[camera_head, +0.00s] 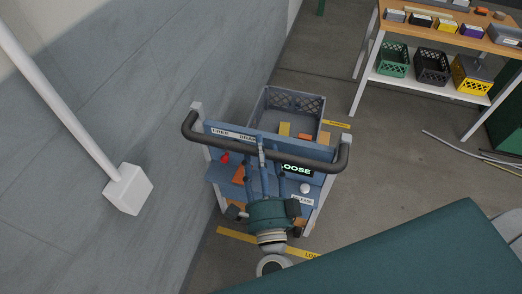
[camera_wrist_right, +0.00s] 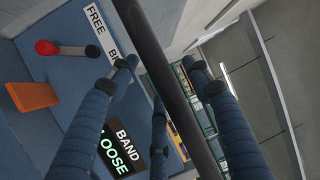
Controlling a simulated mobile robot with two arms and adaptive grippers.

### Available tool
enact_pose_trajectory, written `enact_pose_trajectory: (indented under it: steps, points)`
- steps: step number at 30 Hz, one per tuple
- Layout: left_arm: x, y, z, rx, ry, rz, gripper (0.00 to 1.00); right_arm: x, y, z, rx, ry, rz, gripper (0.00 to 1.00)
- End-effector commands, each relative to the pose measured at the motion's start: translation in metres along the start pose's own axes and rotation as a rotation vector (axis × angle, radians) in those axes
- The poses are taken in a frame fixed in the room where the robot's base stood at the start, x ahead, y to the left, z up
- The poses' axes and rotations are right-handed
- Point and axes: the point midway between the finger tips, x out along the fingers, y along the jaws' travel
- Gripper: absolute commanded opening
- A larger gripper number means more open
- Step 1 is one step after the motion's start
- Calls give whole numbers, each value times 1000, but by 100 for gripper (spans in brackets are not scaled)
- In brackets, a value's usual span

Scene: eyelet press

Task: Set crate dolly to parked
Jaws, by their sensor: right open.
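The crate dolly (camera_head: 325,153) stands beside the grey wall, with a blue panel and a dark handle bar (camera_head: 220,136) across its top. A grey crate (camera_head: 282,101) sits behind the panel. On the panel are a red-knobbed lever (camera_wrist_right: 75,49) by a label starting "FREE", an orange tab (camera_wrist_right: 33,95), a white knob (camera_head: 305,188) and a display (camera_wrist_right: 118,150) reading "BAND LOOSE". My right gripper (camera_head: 262,162) is open at the middle of the bar. In the wrist view the bar passes between its spread fingers (camera_wrist_right: 163,68); contact cannot be told. My left gripper is not in view.
A white post with a block foot (camera_head: 128,190) stands at left by the wall. A shelf table (camera_head: 425,88) with coloured crates is at upper right. A teal surface (camera_head: 400,258) fills the lower right. Yellow floor strips (camera_head: 236,234) lie near the dolly; thin rods (camera_head: 470,147) lie at right.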

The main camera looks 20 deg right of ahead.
Motion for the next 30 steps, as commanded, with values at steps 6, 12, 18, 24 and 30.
enact_pose_trajectory:
  steps: [6, 12, 18, 24, 30]
  points:
    - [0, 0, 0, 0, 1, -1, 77, 0, 0, 0, 0, 0, 1, 41]
    - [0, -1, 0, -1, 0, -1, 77, 0, 0, 0, 0, 0, 1, 1]
    - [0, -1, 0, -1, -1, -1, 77, 0, 0, 0, 0, 0, 1, 0]
    - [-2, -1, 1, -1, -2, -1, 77, 13, 2, -6, -1, 1, -1, 0]
    - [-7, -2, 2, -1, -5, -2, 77, 46, 7, -20, -1, 4, -4, 0]
